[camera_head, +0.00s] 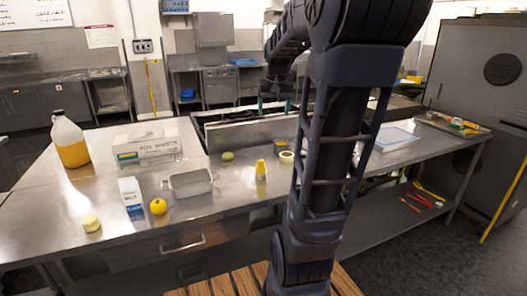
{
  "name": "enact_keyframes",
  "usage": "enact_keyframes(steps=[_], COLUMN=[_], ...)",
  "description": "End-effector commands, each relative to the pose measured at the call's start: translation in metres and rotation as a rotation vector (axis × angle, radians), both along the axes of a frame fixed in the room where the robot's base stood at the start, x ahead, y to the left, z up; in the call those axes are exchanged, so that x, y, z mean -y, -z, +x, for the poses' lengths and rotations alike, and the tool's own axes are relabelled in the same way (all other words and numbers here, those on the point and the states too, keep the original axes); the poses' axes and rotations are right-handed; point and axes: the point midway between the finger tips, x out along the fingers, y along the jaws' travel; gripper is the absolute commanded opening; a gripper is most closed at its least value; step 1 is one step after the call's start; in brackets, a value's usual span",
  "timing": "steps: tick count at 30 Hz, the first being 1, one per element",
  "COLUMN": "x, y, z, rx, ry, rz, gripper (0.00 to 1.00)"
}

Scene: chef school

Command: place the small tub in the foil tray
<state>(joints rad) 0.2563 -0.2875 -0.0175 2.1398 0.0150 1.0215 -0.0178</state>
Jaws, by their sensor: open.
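The foil tray (177,189) is a shallow silver rectangular tray on the steel counter, left of centre, and looks empty. A small round cream-yellow thing (91,225) near the counter's front left may be the small tub; it is too small to be sure.
A milk carton (132,198) and a yellow fruit (158,207) stand left of the tray. A yellow bottle (261,170), green round item (228,156) and pale ring (287,158) lie right. A box (146,148) and juice jug (70,142) stand behind. My arm hides some counter.

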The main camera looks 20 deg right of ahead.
Motion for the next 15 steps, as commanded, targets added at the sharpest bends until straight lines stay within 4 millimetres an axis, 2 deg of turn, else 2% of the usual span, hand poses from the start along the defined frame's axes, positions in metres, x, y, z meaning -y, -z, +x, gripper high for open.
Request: enact_keyframes(steps=[1,6,15], x=[-0.014,-0.052,-0.099], y=[0.000,0.008,0.039], z=[-0.015,-0.061,-0.140], rx=[0.012,0.045,0.100], ry=[-0.024,-0.089,-0.201], rz=[-0.003,-0.014,-0.027], gripper=[0.78,0.78,0.78])
